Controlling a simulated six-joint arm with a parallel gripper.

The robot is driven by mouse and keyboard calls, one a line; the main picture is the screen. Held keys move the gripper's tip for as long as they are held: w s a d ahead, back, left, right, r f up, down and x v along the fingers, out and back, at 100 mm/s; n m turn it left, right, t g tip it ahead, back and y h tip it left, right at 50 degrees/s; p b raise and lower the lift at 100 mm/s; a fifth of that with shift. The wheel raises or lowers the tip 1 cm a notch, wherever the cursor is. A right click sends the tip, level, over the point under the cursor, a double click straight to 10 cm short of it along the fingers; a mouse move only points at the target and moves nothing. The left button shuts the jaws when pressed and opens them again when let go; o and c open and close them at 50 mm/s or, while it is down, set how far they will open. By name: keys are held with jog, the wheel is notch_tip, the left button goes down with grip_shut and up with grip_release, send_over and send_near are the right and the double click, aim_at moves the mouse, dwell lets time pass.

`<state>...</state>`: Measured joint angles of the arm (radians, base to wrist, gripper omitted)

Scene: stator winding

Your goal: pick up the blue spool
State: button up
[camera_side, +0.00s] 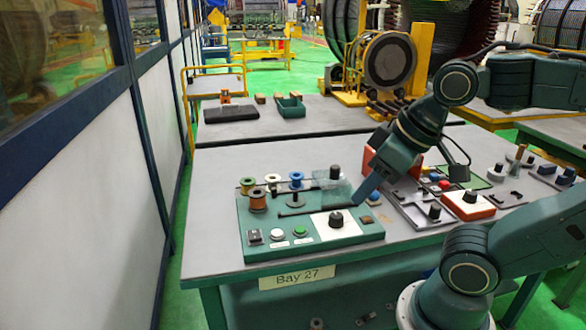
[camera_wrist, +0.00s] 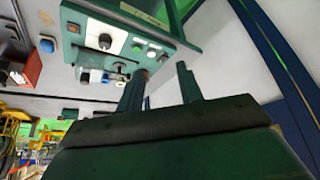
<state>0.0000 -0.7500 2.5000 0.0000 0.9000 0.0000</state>
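The blue spool (camera_side: 296,180) stands upright at the back of the green control box (camera_side: 300,256), in the side view.
A clear cover (camera_side: 330,186) and a black knob (camera_side: 336,171) stand right of the blue spool. A knob on a white plate (camera_side: 336,219) is in front. Trays, a red box (camera_side: 468,205) and other parts crowd the table's right. The table's left side is clear.

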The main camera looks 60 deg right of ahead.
jog(key=shift+o, duration=0.2)
jog(key=o, duration=0.7)
jog(key=shift+o, duration=0.2)
jog(key=w+d+r+m+g, duration=0.2)
jog(key=w+d+m, duration=0.3)
jog(key=w, duration=0.6)
jog(key=w+d+r+m+g, duration=0.1)
jog(key=w+d+r+m, duration=0.2)
jog(key=w+d, duration=0.55)
jog(key=w+d+f+m+g, duration=0.1)
jog(key=w+d+f+m, duration=0.3)
jog(key=d, duration=0.5)
jog(key=w+d+f+m+g, duration=0.1)
jog(key=w+d+f+m, duration=0.3)
jog(key=w+d+f, duration=0.5)
notch_tip(320, 180, down, 3)
jog(key=shift+d+r+g, duration=0.2)
jog(key=shift+d+g, duration=0.05)
jog(key=shift+g, duration=0.05)
